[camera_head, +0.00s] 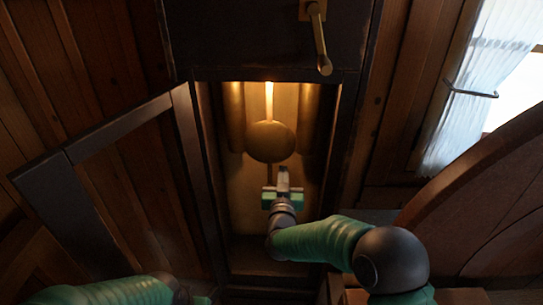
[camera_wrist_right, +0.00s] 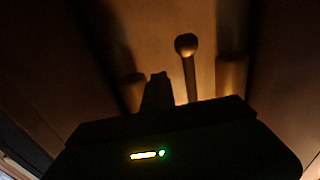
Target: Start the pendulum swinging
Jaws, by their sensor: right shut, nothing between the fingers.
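The pendulum hangs in a lit, open clock case, its round brass bob (camera_head: 270,141) below a bright rod (camera_head: 269,100). My right gripper (camera_head: 283,172) is shut and empty, just below the bob and slightly right of centre in the head view. Whether it touches the pendulum I cannot tell. In the right wrist view the gripper (camera_wrist_right: 158,80) is dark, and a rod with a rounded end (camera_wrist_right: 187,45) shows beyond it. My left arm lies at the bottom left of the head view; its fingers are not visible.
Brass cylinders flank the pendulum, one left (camera_head: 235,115) and one right (camera_head: 309,118). The framed case door (camera_head: 95,130) stands open to the left. A handle (camera_head: 319,40) hangs above the opening. A curtained window (camera_head: 480,100) and curved wood (camera_head: 470,185) are at right.

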